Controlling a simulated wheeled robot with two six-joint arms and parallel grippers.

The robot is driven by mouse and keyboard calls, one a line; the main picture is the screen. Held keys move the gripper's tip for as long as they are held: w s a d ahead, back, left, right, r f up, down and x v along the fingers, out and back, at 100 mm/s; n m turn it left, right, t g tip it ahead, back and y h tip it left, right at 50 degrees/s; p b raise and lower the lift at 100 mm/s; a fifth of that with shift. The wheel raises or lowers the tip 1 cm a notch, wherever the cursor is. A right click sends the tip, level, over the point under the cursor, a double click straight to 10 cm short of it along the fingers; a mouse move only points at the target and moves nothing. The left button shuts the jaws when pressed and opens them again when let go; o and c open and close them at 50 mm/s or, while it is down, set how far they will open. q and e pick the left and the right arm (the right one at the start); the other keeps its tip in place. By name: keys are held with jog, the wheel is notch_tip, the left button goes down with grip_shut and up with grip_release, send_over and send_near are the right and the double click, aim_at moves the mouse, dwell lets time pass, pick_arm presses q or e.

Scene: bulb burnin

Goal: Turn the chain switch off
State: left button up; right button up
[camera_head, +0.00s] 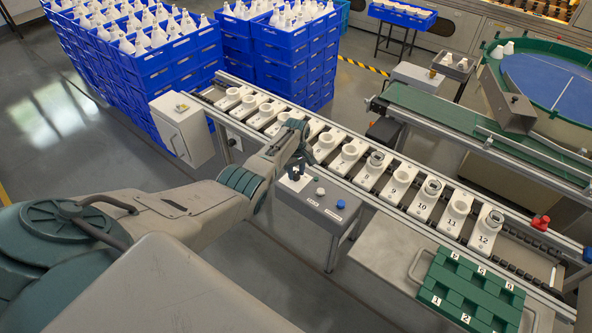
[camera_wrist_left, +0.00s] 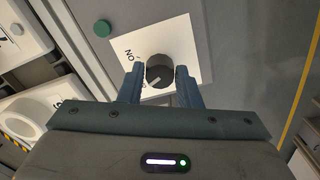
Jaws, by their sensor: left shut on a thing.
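The chain switch, a round black knob (camera_wrist_left: 160,68) with a pale pointer line, sits on a white plate (camera_wrist_left: 193,50) marked "ON" in the left wrist view. The pointer line slants towards the lower left of that picture. My left gripper (camera_wrist_left: 160,74) is shut on the knob, one finger on each side. In the head view my left gripper (camera_head: 297,168) reaches down to the grey control box (camera_head: 300,207) beside the conveyor and largely hides the knob there. My right gripper is not in view.
A green button (camera_wrist_left: 102,28) is near the knob; a blue button (camera_head: 340,204) is on the box. The conveyor (camera_head: 341,181) behind carries white numbered carriers with sockets. A green numbered tray (camera_head: 470,290) stands at right. Blue crates (camera_head: 180,60) of bulbs are stacked behind.

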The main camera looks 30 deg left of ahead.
aim_at(296, 174)
pick_arm(q)
jog(key=shift+r+n, duration=0.1)
jog(key=shift+n, duration=1)
jog(key=o, duration=1)
jog(key=shift+c, duration=0.2)
jog(key=shift+r+p, duration=0.3)
notch_tip(296, 174, up, 10)
jog(key=shift+b, duration=0.35)
